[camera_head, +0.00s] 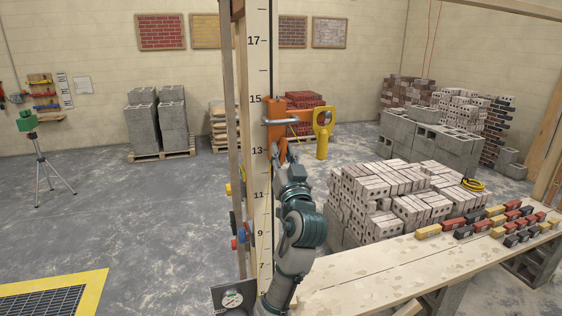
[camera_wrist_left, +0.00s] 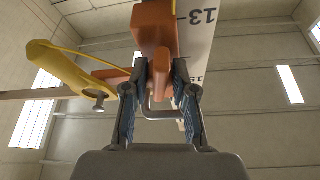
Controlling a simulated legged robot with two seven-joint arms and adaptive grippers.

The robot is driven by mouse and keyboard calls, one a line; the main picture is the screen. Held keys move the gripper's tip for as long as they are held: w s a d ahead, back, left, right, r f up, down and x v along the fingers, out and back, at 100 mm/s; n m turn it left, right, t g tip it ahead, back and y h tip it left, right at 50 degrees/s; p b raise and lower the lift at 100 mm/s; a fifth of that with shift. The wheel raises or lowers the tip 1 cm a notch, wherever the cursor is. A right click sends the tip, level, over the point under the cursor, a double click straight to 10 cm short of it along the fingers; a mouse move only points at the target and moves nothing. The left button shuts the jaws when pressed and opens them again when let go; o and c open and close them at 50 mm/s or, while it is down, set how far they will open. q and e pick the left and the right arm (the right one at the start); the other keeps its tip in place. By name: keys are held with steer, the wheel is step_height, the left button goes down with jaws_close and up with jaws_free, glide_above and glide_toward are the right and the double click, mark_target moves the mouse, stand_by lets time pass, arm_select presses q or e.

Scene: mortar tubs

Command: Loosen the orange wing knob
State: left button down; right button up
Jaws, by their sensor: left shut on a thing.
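An orange clamp (camera_head: 276,112) sits on the pale graduated pole (camera_head: 259,190), just below the 15 mark, in the head view. A grey metal bar and a yellow looped handle (camera_head: 322,128) are beside it. My left gripper (camera_head: 281,152) reaches up to the clamp's underside from below. In the left wrist view my left gripper (camera_wrist_left: 160,68) has its two fingers on either side of the orange wing knob (camera_wrist_left: 161,72), shut on it. The clamp's orange body (camera_wrist_left: 152,24) shows above. The fingers hide part of the knob. My right gripper is in neither view.
A plank table (camera_head: 385,262) with rows of coloured small blocks (camera_head: 500,225) stands at the lower right. Stacked bricks (camera_head: 385,195) rise behind it. The floor at left is open, with a yellow-edged grate (camera_head: 50,298).

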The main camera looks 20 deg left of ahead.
arm_select(q)
steer(key=shift+d+r+n+g+y+b, duration=0.15)
steer(key=shift+n+g+y+b, duration=0.2)
steer(key=shift+n+y, duration=0.8)
steer(key=shift+n+h, duration=0.25)
steer(key=shift+n, duration=0.5)
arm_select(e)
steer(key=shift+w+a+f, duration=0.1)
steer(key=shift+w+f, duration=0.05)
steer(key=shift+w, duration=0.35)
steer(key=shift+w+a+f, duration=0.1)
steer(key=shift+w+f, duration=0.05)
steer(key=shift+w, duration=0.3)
arm_select(q)
steer(key=shift+r, duration=0.1)
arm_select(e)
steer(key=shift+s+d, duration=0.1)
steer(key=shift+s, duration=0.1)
arm_select(q)
steer(key=c, duration=0.9)
jaws_free()
steer(key=shift+c, duration=0.2)
steer(key=shift+s, duration=0.1)
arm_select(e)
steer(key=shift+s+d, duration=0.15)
arm_select(q)
steer(key=shift+d, duration=0.1)
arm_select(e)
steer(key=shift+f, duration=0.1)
